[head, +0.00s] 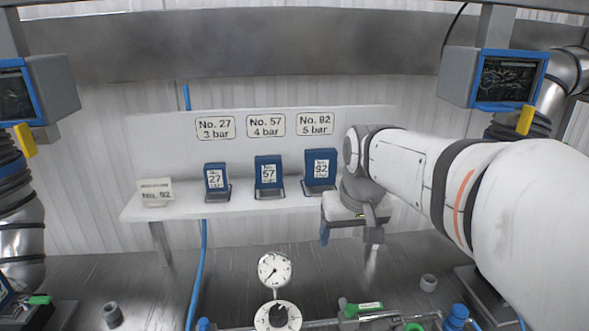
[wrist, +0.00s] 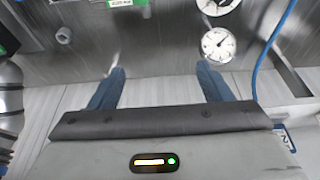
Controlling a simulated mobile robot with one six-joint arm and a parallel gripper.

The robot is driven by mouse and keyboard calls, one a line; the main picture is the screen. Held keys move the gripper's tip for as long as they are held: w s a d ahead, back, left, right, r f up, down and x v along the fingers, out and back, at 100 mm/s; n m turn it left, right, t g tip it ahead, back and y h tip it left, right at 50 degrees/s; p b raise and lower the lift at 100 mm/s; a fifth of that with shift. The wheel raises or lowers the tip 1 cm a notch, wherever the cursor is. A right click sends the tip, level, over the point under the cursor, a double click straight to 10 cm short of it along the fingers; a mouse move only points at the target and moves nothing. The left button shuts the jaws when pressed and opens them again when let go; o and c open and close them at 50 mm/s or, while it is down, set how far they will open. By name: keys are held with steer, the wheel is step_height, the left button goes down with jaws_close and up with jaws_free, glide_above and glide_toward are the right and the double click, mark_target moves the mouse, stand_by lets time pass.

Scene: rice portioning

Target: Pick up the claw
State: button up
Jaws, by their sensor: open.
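I see nothing that I can surely name as the claw. Three blue blocks with number labels stand upright in dark holders on the white shelf: No. 27 (head: 215,178), No. 57 (head: 267,172) and No. 92 (head: 320,166). My gripper (head: 347,238) is at the shelf's right end, just right of and below block No. 92, pointing down. In the wrist view its two blue fingers (wrist: 160,68) are wide apart with nothing between them.
The white shelf (head: 180,211) has free room between card and blocks. Below, a round gauge (head: 274,269), a black knob (head: 278,316), green-marked valves (head: 364,307) and small grey cylinders (head: 428,283) stand on the metal bench.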

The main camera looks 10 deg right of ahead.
mark_target(322, 152)
steer(key=o, duration=0.6)
steer(key=shift+t, duration=0.5)
steer(key=w+r+p, duration=0.1)
steer(key=w+r, duration=0.3)
steer(key=w, duration=0.3)
steer(key=w+r, duration=0.3)
steer(key=w, duration=0.5)
steer(key=w+r+p, duration=0.1)
steer(key=w+r, duration=0.3)
steer(key=w, duration=0.3)
steer(key=shift+w+a+r+p, duration=0.15)
steer(key=shift+a+r+p, duration=0.05)
steer(key=shift+r+p, duration=0.15)
steer(key=shift+w+f, duration=0.15)
steer(key=shift+w, duration=0.1)
steer(key=p+x, duration=0.1)
steer(key=x, duration=0.6)
steer(key=shift+f+p, duration=0.15)
steer(key=shift+p, duration=0.15)
